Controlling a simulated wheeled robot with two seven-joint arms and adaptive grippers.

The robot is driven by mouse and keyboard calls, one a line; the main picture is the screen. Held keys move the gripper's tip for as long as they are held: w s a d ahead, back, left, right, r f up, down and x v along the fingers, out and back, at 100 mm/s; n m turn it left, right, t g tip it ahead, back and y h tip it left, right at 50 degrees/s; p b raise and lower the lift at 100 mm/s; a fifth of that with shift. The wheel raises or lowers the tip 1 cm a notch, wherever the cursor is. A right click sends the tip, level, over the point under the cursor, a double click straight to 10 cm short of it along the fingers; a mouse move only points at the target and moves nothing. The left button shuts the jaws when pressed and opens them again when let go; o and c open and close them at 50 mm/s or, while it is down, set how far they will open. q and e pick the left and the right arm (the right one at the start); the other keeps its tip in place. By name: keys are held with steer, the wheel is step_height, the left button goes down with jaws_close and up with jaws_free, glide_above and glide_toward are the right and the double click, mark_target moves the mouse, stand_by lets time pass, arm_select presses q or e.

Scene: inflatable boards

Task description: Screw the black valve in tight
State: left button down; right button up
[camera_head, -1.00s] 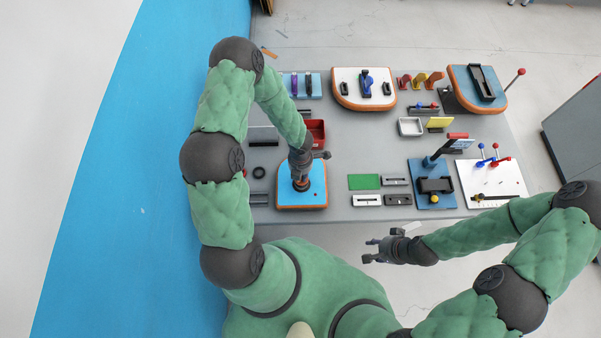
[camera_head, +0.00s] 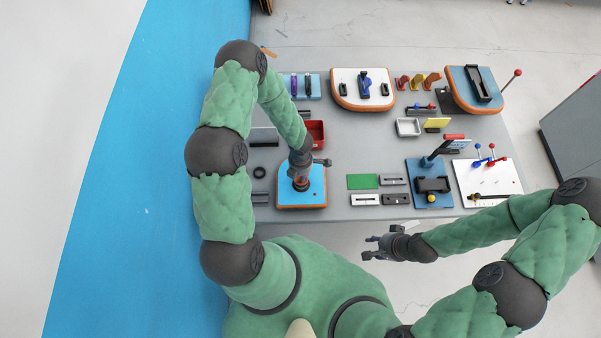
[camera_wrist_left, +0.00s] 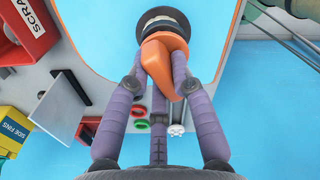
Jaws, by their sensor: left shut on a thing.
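The blue board with the orange edge (camera_head: 312,203) lies on the table's near left part. My left gripper (camera_head: 300,182) points down at it. In the left wrist view my left gripper (camera_wrist_left: 163,82) is shut on an orange piece (camera_wrist_left: 160,58). That piece reaches to a round black fitting, seemingly the black valve (camera_wrist_left: 143,27), at the blue board's surface. The fingers hide part of the orange piece, and I cannot tell how deep the valve sits. My right gripper (camera_head: 371,248) is open and empty off the table's near edge.
A red bin (camera_head: 316,130) stands just behind the blue board. A black ring (camera_head: 259,172) lies to its left. A green mat (camera_head: 362,181) and several small blocks lie to its right. Other boards (camera_head: 363,88) stand farther back.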

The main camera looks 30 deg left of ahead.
arm_select(q)
steer(key=shift+m+p, duration=0.8)
steer(key=shift+m, duration=0.2)
steer(key=shift+m+p, duration=0.4)
steer(key=shift+m, duration=0.3)
steer(key=shift+w+m+p, duration=0.1)
steer(key=shift+m+p, duration=0.5)
steer(key=shift+m, duration=0.3)
steer(key=shift+d+r+p, duration=0.1)
steer(key=shift+r+p, duration=0.3)
steer(key=shift+r, duration=2.1)
